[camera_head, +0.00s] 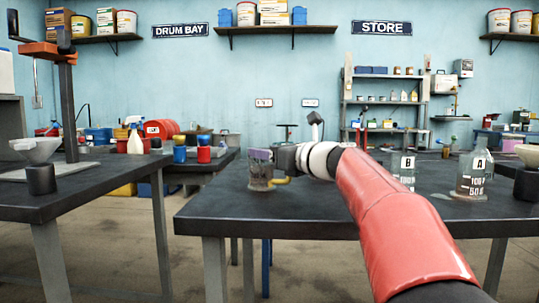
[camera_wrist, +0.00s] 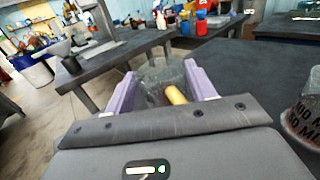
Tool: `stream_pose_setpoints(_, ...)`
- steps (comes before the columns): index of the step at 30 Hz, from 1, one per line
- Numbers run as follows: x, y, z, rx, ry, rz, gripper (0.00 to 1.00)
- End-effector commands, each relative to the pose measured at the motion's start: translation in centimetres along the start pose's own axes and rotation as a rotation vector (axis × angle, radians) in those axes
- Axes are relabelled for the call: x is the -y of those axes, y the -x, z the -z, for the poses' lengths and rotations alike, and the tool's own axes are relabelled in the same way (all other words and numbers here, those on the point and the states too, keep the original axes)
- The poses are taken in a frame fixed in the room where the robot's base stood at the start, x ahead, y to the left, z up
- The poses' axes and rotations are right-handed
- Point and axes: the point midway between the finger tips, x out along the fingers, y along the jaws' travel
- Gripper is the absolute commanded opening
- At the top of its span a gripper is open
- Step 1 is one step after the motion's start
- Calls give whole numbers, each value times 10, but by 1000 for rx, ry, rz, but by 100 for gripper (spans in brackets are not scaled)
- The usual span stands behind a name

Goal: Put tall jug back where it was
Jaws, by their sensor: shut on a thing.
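The tall jug (camera_head: 261,176) is a clear, greyish vessel with a yellow handle. My gripper (camera_head: 260,155) is shut on it, near the left end of the dark middle table (camera_head: 320,210). In the wrist view the jug (camera_wrist: 158,78) sits between the two purple fingers of my gripper (camera_wrist: 162,88), with its yellow handle towards the camera. The jug looks about upright. I cannot tell whether its base touches the tabletop. My gripper hides part of its upper wall.
A left table (camera_head: 110,195) holds a black cup (camera_head: 41,179) and a pale funnel (camera_head: 35,149). A floor gap separates the tables.

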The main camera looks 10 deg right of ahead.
Motion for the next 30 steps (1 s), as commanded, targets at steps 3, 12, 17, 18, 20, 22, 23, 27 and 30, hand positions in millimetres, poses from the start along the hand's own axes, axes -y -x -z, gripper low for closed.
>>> stream_pose_setpoints(3,0,0,0,1,0,0,25)
stream_pose_setpoints(12,0,0,1,0,0,0,77)
stream_pose_setpoints(17,0,0,0,0,0,0,77)
stream_pose_setpoints(18,0,0,-1,0,0,0,77)
stream_pose_setpoints(20,0,3,0,0,0,1,77)
stream_pose_setpoints(22,1,11,0,0,1,3,77)
stream_pose_setpoints(23,1,16,0,0,1,4,77)
stream_pose_setpoints(27,1,44,0,0,1,5,77)
stream_pose_setpoints(30,0,66,0,1,0,4,77)
